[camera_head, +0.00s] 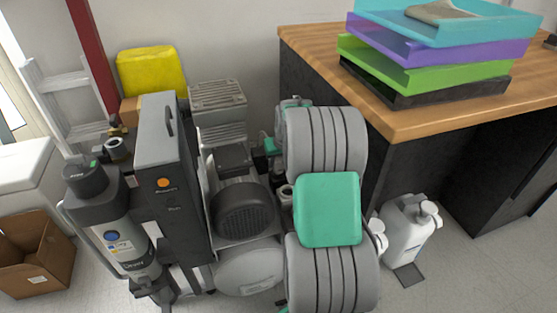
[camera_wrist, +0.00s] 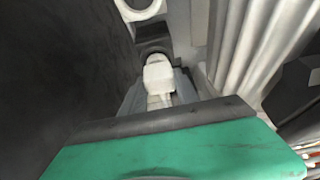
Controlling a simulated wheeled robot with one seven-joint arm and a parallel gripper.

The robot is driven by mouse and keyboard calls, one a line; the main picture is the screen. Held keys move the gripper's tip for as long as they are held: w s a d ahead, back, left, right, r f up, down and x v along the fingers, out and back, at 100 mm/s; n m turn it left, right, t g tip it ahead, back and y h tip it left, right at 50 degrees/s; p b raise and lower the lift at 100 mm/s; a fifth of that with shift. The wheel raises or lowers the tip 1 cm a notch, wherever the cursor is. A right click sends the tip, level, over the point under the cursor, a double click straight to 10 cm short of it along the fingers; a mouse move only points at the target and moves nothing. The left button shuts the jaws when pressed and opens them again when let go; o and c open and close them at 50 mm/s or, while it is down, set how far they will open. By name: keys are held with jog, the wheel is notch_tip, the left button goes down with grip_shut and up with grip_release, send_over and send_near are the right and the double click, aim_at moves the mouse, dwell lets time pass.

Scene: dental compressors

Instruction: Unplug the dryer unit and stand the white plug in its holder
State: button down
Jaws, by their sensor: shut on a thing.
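A white plug (camera_wrist: 159,74) shows in the middle of the wrist view. My gripper (camera_wrist: 160,90) is shut on it, with a grey finger on each side. In the head view, the tall dark grey cabinet (camera_head: 167,190) with an orange button seems to be the dryer unit. My arm hides my gripper and the plug there.
The compressor's black motor (camera_head: 241,209) stands right of the cabinet. A grey cylinder (camera_head: 113,235) stands at its left. A wooden-topped bench (camera_head: 430,118) with stacked trays is at the right, and a white jug (camera_head: 405,232) stands on the floor. Pale ribs (camera_wrist: 262,40) lie close right in the wrist view.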

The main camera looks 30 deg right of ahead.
jog(key=shift+f+b, duration=0.3)
jog(key=shift+f, duration=0.35)
jog(key=c, duration=0.8)
grip_release()
jog(key=shift+c, duration=0.2)
jog(key=p+v, duration=0.3)
jog(key=v, duration=0.4)
jog(key=shift+s+r, duration=0.2)
jog(key=shift+r, duration=0.15)
